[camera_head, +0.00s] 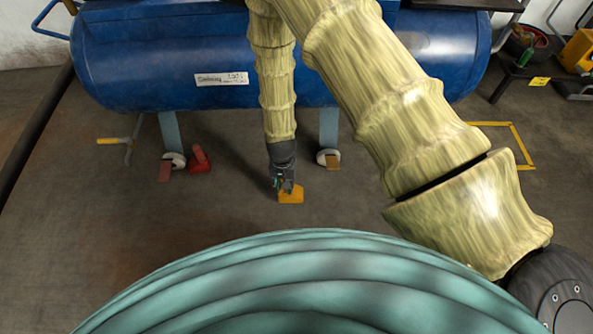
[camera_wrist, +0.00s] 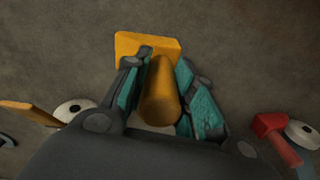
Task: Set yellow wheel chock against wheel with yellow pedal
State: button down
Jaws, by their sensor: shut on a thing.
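The yellow wheel chock (camera_head: 291,196) is in my gripper (camera_head: 287,186), low over the floor in front of the blue tank; I cannot tell if it touches the floor. In the wrist view its flat yellow block (camera_wrist: 148,46) lies beyond the fingertips, and its round handle (camera_wrist: 161,95) sits between the fingers (camera_wrist: 162,72). The wheel with the yellow pedal (camera_head: 326,155) stands right of the chock and slightly farther back, apart from it. Its yellow-orange pedal (camera_head: 333,162) points forward. In the wrist view this wheel (camera_wrist: 72,108) and pedal (camera_wrist: 30,112) are at left.
A second wheel (camera_head: 177,159) with a reddish pedal (camera_head: 164,171) stands at left, with a red chock (camera_head: 199,160) beside it. The blue tank (camera_head: 160,60) overhangs behind on legs. A yellow-handled tool (camera_head: 115,140) lies far left. Floor around the held chock is clear.

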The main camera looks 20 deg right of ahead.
jog(key=w+d+f+b, duration=0.1)
jog(key=w+d+b, duration=0.1)
jog(key=w+d+f+b, duration=0.2)
jog(key=w, duration=0.1)
jog(key=w+d+f+b, duration=0.1)
jog(key=w+d+b, duration=0.1)
jog(key=w, duration=0.1)
jog(key=shift+w+d+f+b, duration=0.15)
jog(key=shift+d+f+b, duration=0.15)
jog(key=shift+d+b, duration=0.1)
dwell(0.3)
jog(key=c, duration=1.2)
grip_release()
jog(key=shift+o, duration=0.2)
